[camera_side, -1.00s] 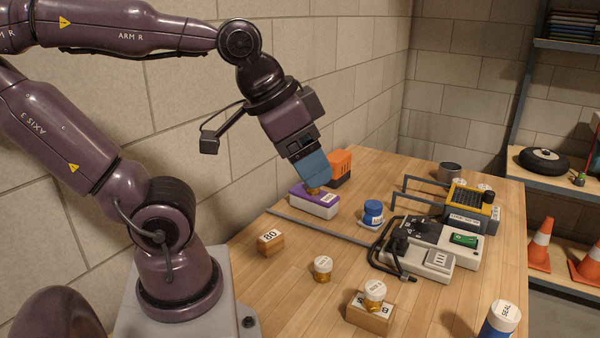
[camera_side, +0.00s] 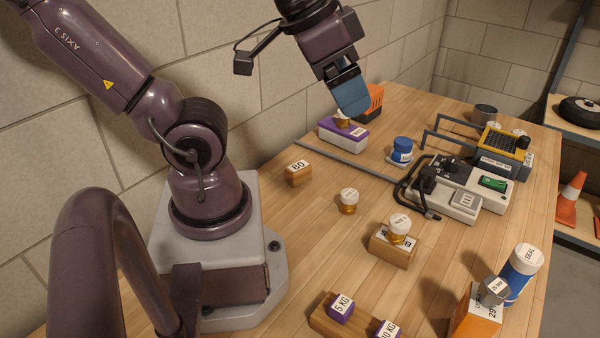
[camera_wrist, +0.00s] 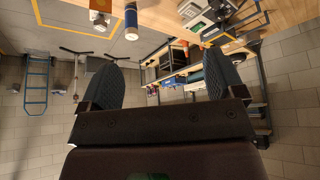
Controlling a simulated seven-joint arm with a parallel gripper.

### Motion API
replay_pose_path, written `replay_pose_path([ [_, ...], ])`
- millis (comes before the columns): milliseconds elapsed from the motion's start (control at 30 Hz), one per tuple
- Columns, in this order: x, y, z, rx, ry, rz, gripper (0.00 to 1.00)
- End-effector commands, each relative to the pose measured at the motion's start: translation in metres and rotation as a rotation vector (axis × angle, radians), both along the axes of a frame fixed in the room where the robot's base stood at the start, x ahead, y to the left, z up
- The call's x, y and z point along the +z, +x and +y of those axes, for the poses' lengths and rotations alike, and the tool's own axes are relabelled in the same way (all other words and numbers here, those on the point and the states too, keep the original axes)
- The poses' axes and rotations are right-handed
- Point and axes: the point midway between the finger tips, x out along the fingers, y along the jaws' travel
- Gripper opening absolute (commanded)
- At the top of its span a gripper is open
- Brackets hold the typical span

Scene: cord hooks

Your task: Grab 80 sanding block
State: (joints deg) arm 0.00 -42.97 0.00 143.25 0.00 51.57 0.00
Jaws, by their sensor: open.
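A small tan wooden block marked 80 (camera_side: 298,174) sits on the table left of centre in the side view, near my arm's base. Another tan block (camera_side: 391,248) farther right has a partly hidden label and an amber jar with a white lid (camera_side: 399,229) on top. My gripper (camera_side: 353,108) is well behind and above the 80 block, close over an amber jar on a purple and white block (camera_side: 342,134). In the wrist view my gripper (camera_wrist: 164,84) has its fingers wide apart with nothing held between them. I cannot make out the 80 block there.
Another amber jar (camera_side: 348,201) stands right of the 80 block. A blue jar (camera_side: 402,150), an orange block (camera_side: 374,100) and a corded device (camera_side: 462,188) lie farther back. A grey strip (camera_side: 345,160) crosses the table. Bare wood surrounds the 80 block.

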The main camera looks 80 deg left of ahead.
Motion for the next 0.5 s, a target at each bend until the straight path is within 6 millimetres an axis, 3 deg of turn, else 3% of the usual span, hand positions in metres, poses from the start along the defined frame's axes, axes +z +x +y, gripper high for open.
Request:
replay_pose_path([
  [333,-0.003,0.001,0.0,0.001,0.0,0.014,0.96],
  [500,-0.031,0.009,0.005,0.019,-0.008,0.159,0.96],
])
